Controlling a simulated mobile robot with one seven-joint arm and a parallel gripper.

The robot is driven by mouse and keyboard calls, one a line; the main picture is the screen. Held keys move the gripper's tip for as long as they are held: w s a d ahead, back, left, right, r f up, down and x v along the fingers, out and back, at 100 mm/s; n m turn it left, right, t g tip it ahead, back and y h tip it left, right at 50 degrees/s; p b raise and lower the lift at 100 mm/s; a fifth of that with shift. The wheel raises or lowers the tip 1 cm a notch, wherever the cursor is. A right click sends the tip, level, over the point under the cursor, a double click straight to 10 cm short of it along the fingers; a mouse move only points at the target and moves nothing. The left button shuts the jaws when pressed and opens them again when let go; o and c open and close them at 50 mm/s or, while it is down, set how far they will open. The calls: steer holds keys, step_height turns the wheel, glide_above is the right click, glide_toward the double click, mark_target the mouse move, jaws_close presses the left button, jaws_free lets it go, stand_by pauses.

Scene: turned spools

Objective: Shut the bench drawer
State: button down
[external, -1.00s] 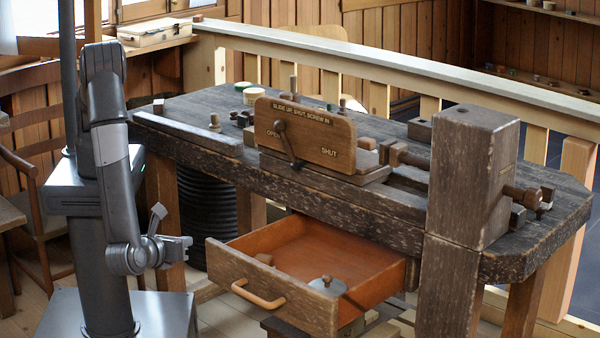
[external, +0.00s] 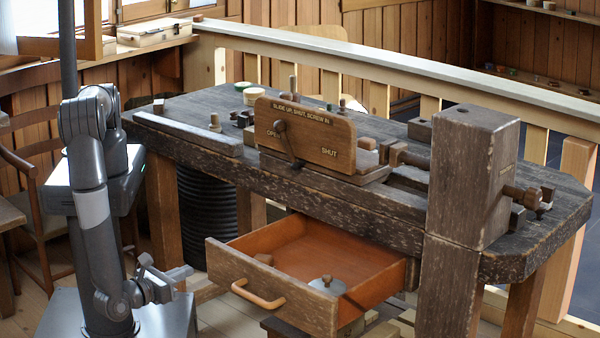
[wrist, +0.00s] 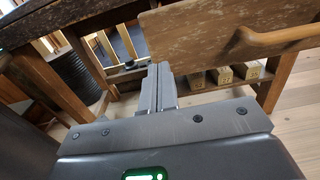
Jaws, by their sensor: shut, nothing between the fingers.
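The bench drawer (external: 271,299) is pulled well out from under the dark wooden bench (external: 380,205). Its weathered front has a curved light-wood handle (external: 258,295). In the wrist view my gripper's fingers (wrist: 157,90) are together, and the drawer front (wrist: 215,35) and handle (wrist: 270,42) show above and to the right.
A board marked OPEN and SHUT, with a lever, stands on the bench (external: 305,130). A black ribbed bin (external: 207,215) is behind the gripper, under the bench. Wooden blocks (wrist: 222,76) sit on a low shelf below. Floor in front of the drawer is clear.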

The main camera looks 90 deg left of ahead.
steer(key=x, duration=0.6)
stand_by(0.3)
steer(key=x, duration=2.6)
steer(key=shift+a+f, duration=0.1)
steer(key=shift+w, duration=0.1)
glide_toward(280, 229)
steer(key=s+d, duration=0.1)
steer(key=s+d+f, duration=0.1)
steer(key=s, duration=0.1)
steer(key=shift+s, duration=0.2)
steer(key=shift+r, duration=0.15)
